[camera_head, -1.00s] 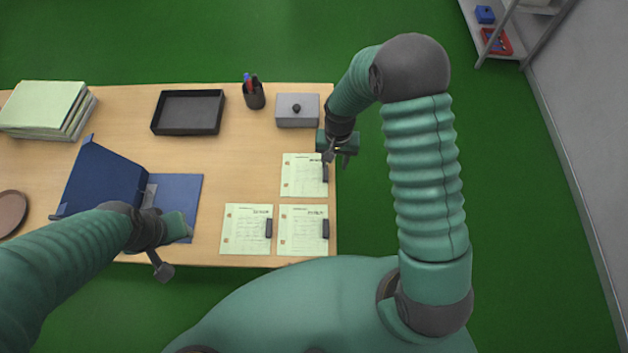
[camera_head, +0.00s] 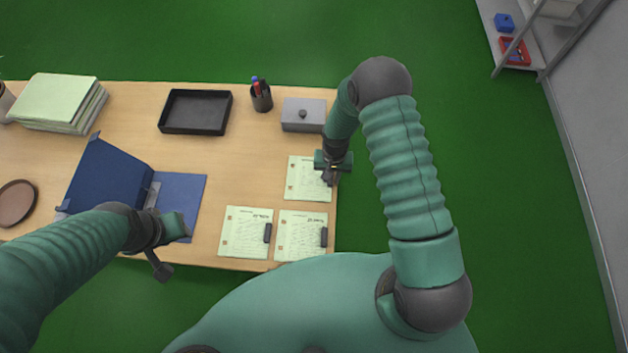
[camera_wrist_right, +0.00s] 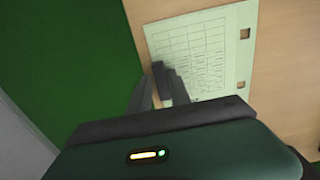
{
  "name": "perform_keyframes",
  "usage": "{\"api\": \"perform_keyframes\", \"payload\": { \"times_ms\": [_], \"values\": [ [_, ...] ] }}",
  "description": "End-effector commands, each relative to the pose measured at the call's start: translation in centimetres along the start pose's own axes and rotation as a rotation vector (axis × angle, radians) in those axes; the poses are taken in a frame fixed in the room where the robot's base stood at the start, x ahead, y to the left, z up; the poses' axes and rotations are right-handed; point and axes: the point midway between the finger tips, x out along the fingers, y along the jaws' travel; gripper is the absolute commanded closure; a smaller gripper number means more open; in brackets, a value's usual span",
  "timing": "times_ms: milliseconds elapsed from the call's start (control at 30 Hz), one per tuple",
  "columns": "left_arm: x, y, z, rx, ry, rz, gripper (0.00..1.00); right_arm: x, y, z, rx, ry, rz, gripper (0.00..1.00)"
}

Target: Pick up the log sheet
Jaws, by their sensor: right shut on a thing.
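Three pale green log sheets lie on the wooden table, each with a dark grip block near its right edge. The upper sheet (camera_head: 302,178) is near the table's right edge; the other two, left (camera_head: 243,232) and right (camera_head: 295,236), lie side by side below it. My right gripper (camera_head: 329,180) is at the upper sheet's right edge, shut on its block. In the right wrist view the fingers meet the dark block (camera_wrist_right: 161,78) on the printed sheet (camera_wrist_right: 205,55). The sheet looks flat on the table. My left gripper (camera_head: 172,250) is open and empty near the table's front edge.
An open blue binder (camera_head: 180,190) lies beside my left gripper. A black tray (camera_head: 195,112), a pen cup (camera_head: 261,97) and a grey lidded box (camera_head: 303,115) stand along the back. A paper stack (camera_head: 55,102) and a brown round dish (camera_head: 16,203) are at left.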

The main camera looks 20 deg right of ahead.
Motion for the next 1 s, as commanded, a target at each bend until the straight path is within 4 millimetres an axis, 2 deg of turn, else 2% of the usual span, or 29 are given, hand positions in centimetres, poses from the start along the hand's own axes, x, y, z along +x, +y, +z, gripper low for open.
{"api": "perform_keyframes", "payload": {
  "times_ms": [33,133,167,700,867,1000],
  "values": [
    [0.1,0.0,0.0,0.000,0.001,0.000,0.64,0.2,0.0,0.1,0.000,0.002,0.005,0.86],
    [0.1,0.0,0.0,0.000,0.001,0.000,0.64,0.1,-0.1,0.3,0.001,0.004,0.009,0.99],
    [0.1,0.0,0.0,0.000,0.001,0.000,0.64,0.1,-0.1,0.3,0.001,0.004,0.010,1.00],
    [0.0,0.0,0.0,-0.001,0.001,0.000,0.64,-0.3,-0.1,0.3,-0.001,0.003,0.005,1.00],
    [0.3,0.0,0.0,-0.001,0.001,0.000,0.64,-1.6,-0.3,0.3,0.000,0.005,0.006,1.00],
    [0.7,0.0,0.1,-0.001,0.001,0.000,0.64,-3.6,-0.4,0.3,-0.002,0.007,0.006,1.00]
  ]
}}
